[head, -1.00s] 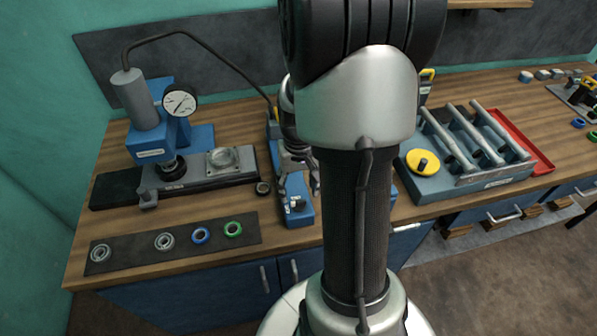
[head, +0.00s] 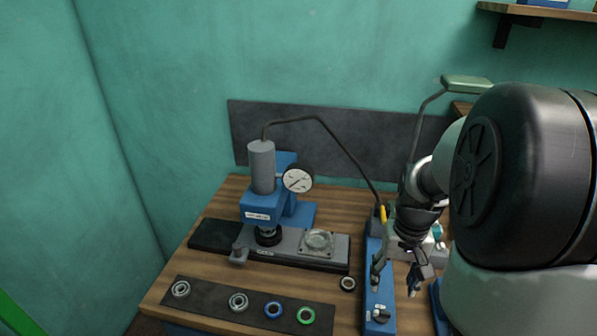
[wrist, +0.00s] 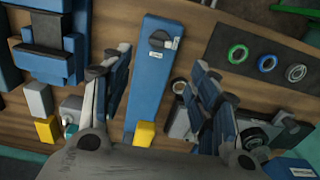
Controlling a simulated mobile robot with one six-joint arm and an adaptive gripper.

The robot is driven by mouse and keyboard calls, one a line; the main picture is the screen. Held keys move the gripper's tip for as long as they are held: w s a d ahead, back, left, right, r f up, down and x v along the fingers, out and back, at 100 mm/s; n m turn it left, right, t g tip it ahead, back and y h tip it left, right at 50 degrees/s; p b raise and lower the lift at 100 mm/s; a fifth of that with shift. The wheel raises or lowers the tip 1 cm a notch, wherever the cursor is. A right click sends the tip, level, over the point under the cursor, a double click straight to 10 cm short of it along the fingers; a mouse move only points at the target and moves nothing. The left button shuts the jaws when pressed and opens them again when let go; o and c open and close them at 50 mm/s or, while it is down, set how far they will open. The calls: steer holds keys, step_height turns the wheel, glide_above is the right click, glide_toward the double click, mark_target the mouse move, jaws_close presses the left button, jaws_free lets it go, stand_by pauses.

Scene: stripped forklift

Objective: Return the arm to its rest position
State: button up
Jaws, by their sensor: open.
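My arm (head: 520,180) fills the right side of the head view, bent, with its wrist pointing down. My gripper (head: 396,278) hangs over the workbench near the long blue fixture (head: 379,300). In the wrist view my gripper (wrist: 154,68) has its two fingers wide apart, with nothing between them. The blue fixture (wrist: 150,75) with its dark knob and yellow end lies beneath, between the fingers in the picture. The gap down to it is hard to judge.
A blue press (head: 268,205) with a dial gauge stands left of my gripper. A dark mat (head: 207,305) with several rings lies in front of it. A small ring (head: 347,284) sits beside the fixture. The teal wall (head: 170,100) is behind; my arm hides the bench's right side.

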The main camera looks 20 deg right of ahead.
steer(key=shift+a, duration=0.1)
steer(key=s+a+r+n+t, duration=0.1)
steer(key=s+a+r+n, duration=0.1)
steer(key=a, duration=0.5)
steer(key=s+a+r+n+t, duration=0.2)
steer(key=s+a+r, duration=0.2)
steer(key=a+r, duration=0.2)
steer(key=s+a+r+n+t, duration=0.1)
steer(key=s+a+r+n, duration=0.1)
steer(key=a, duration=0.6)
step_height(320, 180, up, 2)
steer(key=shift+s+r+t, duration=0.1)
steer(key=shift+s+t, duration=0.2)
steer(key=shift+s, duration=0.55)
